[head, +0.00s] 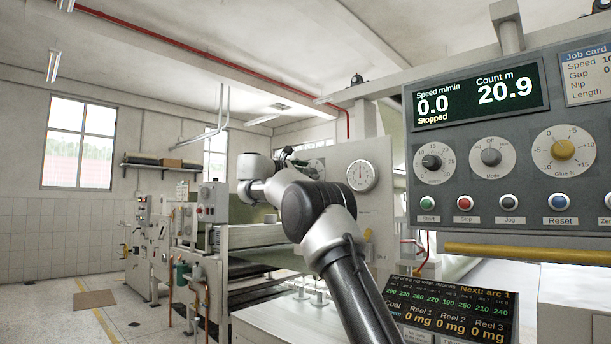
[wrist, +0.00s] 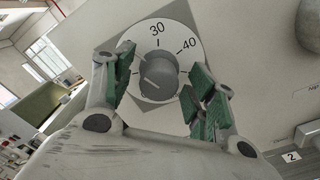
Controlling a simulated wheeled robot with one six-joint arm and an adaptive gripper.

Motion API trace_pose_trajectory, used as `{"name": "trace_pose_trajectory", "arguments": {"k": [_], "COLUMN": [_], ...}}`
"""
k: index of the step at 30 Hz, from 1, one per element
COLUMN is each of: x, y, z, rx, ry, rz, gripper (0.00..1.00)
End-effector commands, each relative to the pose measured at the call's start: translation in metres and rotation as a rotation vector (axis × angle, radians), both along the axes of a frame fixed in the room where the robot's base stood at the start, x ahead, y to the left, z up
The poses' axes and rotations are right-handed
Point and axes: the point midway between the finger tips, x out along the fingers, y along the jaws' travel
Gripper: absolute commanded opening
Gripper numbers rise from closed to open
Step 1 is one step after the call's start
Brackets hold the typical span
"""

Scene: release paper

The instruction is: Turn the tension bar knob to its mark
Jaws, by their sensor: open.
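In the wrist view a round grey knob (wrist: 158,75) sits at the middle of a white dial (wrist: 159,29) marked 30 and 40. My gripper (wrist: 161,70) is open, with one green-padded finger on each side of the knob. A gap seems to show between the pads and the knob, but I cannot tell how deep the fingers reach. In the head view my arm reaches to the machine panel, and my wrist hides most of the knob area.
A round gauge (head: 361,175) is on the pale machine panel right of my wrist. A grey control console (head: 590,135) with knobs and buttons stands close on the right, with a yellow bar (head: 525,252) below it. A dark screen (head: 455,312) is low in front. Floor is open at left.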

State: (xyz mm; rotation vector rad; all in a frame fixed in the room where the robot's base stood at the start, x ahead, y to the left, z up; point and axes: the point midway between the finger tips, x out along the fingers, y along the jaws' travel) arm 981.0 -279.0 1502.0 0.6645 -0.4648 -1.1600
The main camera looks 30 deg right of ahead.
Motion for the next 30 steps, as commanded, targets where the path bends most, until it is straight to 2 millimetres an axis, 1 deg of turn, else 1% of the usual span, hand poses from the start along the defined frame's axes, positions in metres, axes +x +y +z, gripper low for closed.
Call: {"name": "trace_pose_trajectory", "arguments": {"k": [2, 5, 12, 15, 18, 21, 24, 30], "x": [-0.002, -0.006, -0.025, -0.031, -0.036, -0.039, -0.04, -0.041], "y": [0.005, 0.019, 0.07, 0.089, 0.102, 0.109, 0.113, 0.113], "z": [0.0, 0.001, 0.0, 0.0, 0.0, 0.0, 0.0, 0.0], "rx": [0.0, -0.001, 0.0, 0.0, 0.0, 0.0, 0.0, 0.001], "ry": [0.0, 0.001, 0.001, 0.001, 0.0, 0.0, 0.0, 0.0], "rz": [0.001, 0.004, 0.004, 0.003, 0.003, 0.001, 0.001, 0.001], "gripper": [0.56, 0.56, 0.56, 0.56, 0.56, 0.56, 0.56, 0.56]}}
